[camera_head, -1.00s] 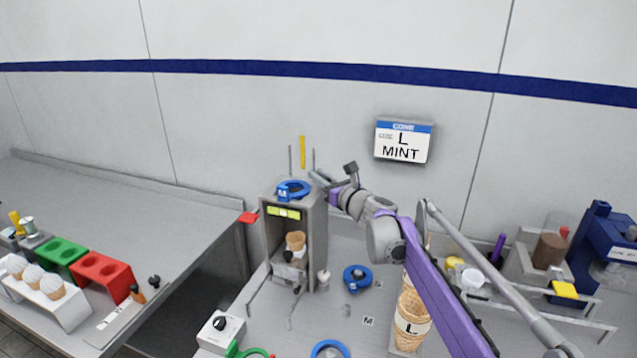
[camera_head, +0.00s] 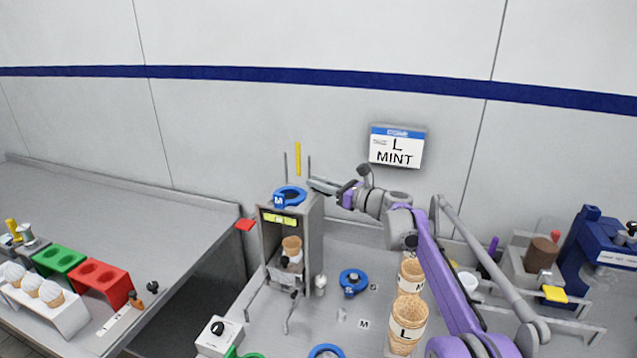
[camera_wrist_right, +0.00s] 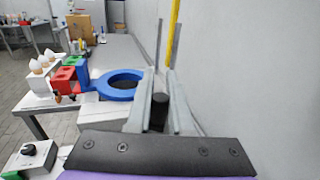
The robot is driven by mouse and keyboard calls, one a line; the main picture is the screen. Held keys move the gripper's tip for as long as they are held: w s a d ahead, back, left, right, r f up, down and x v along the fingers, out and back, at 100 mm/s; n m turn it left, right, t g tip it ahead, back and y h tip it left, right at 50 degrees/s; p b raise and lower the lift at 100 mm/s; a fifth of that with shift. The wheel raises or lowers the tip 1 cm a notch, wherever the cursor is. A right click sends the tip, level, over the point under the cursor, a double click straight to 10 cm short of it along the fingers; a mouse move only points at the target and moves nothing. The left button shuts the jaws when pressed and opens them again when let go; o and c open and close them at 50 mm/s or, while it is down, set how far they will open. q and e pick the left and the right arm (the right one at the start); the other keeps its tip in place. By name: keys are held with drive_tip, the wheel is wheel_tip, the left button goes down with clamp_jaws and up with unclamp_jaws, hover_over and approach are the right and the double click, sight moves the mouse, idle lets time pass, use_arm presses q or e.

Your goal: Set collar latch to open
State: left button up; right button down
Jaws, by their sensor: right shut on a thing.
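The blue ring collar marked M (camera_head: 289,197) sits on top of the grey dispenser (camera_head: 316,230). It also shows as a blue ring (camera_wrist_right: 122,76) in the right wrist view, just left of my fingers. My right gripper (camera_head: 318,185) is at the dispenser's top right edge, beside the collar. In the right wrist view my gripper (camera_wrist_right: 164,84) is shut on a dark cylindrical knob (camera_wrist_right: 160,108) between its fingers. I take this knob for the collar latch; its mount and its setting are hidden. My left gripper is not in view.
A cone (camera_head: 292,245) stands inside the dispenser. A blue ring marked S (camera_head: 353,281) lies on the counter, with stacked cones (camera_head: 407,325) to its right. A yellow upright strip (camera_head: 298,160) rises behind the dispenser. A wall sign (camera_head: 396,147) reads L MINT.

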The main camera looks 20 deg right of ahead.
drive_tip(key=c, duration=0.8)
unclamp_jaws()
drive_tip(key=b+v, duration=0.1)
drive_tip(key=v, duration=0.9)
drive_tip(key=shift+s+d, duration=0.2)
drive_tip(key=shift+s, duration=0.15)
